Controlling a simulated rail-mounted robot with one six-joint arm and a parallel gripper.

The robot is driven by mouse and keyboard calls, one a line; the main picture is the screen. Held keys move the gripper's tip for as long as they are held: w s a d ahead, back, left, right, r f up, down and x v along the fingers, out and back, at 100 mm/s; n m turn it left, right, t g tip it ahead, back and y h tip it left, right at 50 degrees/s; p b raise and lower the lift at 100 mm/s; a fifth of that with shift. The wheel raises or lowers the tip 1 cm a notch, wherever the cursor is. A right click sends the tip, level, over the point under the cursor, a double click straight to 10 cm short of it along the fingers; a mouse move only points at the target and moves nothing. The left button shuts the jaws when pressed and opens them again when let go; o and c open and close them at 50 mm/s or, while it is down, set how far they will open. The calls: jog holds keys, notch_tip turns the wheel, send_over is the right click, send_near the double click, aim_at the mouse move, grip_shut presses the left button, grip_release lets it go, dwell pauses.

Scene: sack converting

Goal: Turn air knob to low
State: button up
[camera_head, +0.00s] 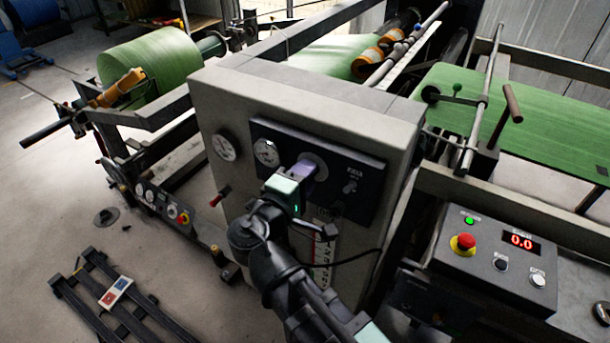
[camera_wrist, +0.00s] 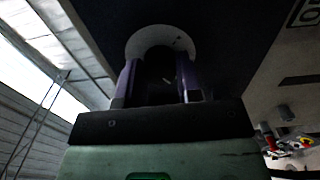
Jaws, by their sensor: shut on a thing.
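The air knob (camera_wrist: 160,72) is a dark knob in front of a round grey dial plate (camera_wrist: 160,38) in the wrist view. The plate (camera_head: 316,160) also shows on the dark panel (camera_head: 345,205) of the grey cabinet in the head view. My gripper (camera_head: 308,170) reaches to the panel there, and its purple fingers cover the knob. In the wrist view my gripper (camera_wrist: 158,78) has one finger on each side of the knob and is shut on it. A small light mark shows on the knob. The dial's setting marks are too dark to read.
A pressure gauge (camera_head: 267,152) and a small switch (camera_head: 349,187) sit on the same panel, either side of the dial. A second gauge (camera_head: 224,147) is farther left. A red-tipped lever (camera_head: 220,196) sticks out at the cabinet's left. A control box (camera_head: 490,262) stands at right.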

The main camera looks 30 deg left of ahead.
jog(key=shift+n, duration=0.8)
jog(key=o, duration=0.9)
jog(key=shift+o, duration=0.2)
jog(key=shift+s, duration=0.15)
jog(key=s, duration=1)
jog(key=shift+s, duration=0.3)
jog(key=shift+d, duration=0.1)
